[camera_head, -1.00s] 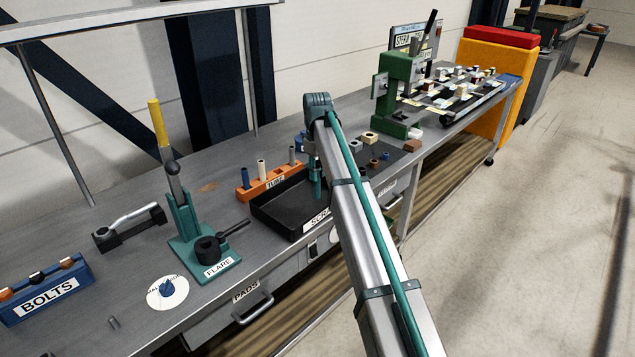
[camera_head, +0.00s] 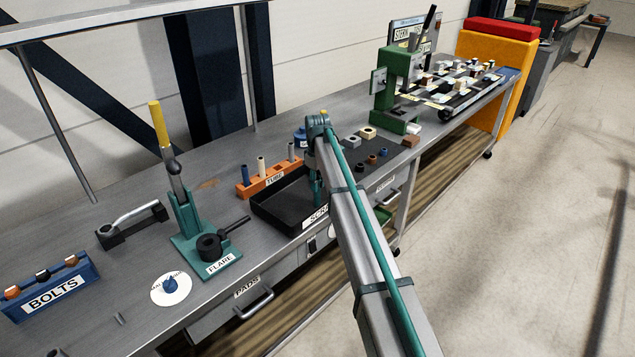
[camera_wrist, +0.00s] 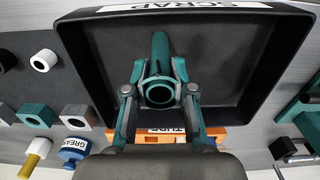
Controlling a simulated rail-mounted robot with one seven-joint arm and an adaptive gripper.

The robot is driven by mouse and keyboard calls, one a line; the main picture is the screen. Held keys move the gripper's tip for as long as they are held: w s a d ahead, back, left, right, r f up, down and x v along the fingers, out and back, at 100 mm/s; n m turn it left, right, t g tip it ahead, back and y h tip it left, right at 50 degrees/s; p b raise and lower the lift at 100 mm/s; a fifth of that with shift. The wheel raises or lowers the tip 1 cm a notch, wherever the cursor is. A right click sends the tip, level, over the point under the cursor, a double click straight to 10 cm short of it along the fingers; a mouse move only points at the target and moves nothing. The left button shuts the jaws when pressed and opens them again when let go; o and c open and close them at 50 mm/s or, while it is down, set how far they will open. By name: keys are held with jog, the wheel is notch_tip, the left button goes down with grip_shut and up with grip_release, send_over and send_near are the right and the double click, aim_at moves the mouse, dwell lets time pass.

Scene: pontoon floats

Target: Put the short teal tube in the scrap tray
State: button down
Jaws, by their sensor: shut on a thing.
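The scrap tray is a shallow black tray with a SCRAP label, in the middle of the head view (camera_head: 280,208) and filling much of the wrist view (camera_wrist: 225,70). My gripper (camera_wrist: 160,92) is shut on the short teal tube (camera_wrist: 160,103), whose open round end faces the wrist camera. The tube and fingers are over the tray's inside in the wrist view. In the head view my gripper (camera_head: 317,190) points down at the tray's right part, partly hidden by my arm. I cannot tell whether the tube touches the tray floor.
An orange TUBE rack (camera_head: 268,183) holding several tubes stands just behind the tray. The green FLARE tool (camera_head: 205,248) stands to the left. Small blocks and rings (camera_head: 368,133) lie to the right. A blue GREASE pot (camera_wrist: 73,149) is near the tray.

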jog(key=shift+f, duration=0.15)
jog(key=c, duration=1)
grip_release()
jog(key=shift+o, duration=0.2)
notch_tip(320, 180, up, 12)
jog(key=b, duration=0.3)
jog(key=shift+r, duration=0.2)
